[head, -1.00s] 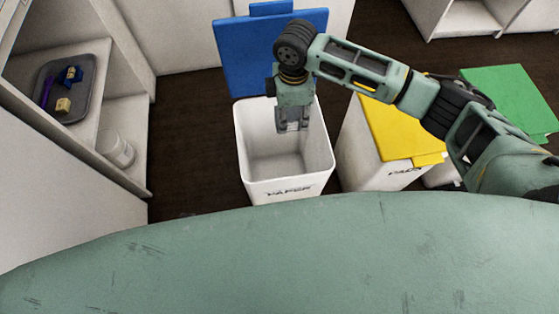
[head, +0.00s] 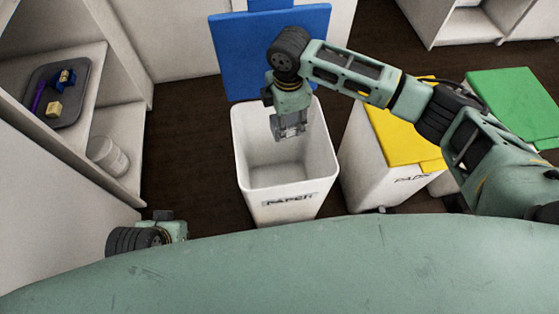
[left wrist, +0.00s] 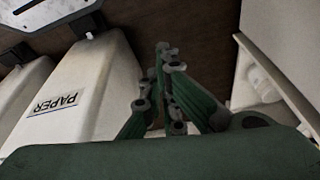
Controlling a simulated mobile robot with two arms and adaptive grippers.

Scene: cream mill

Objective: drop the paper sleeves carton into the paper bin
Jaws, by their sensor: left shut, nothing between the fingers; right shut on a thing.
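The paper bin (head: 284,187) is white and labelled PAPER, with its blue lid (head: 262,55) raised behind it. Its outside wall also shows in the left wrist view (left wrist: 80,75). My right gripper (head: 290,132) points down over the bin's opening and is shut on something. The paper sleeves carton cannot be made out clearly; the gripper mostly hides what it holds. My left gripper (left wrist: 168,60) is shut and empty, beside the bin in the left wrist view. In the head view only my left wrist shows, low on the left.
A white bin with a yellow lid (head: 402,130) stands right of the paper bin, and a green lid (head: 515,105) farther right. Left, a shelf (head: 92,85) holds a grey tray (head: 70,108) with small items; a white tub (head: 108,155) sits below. Dark floor lies between.

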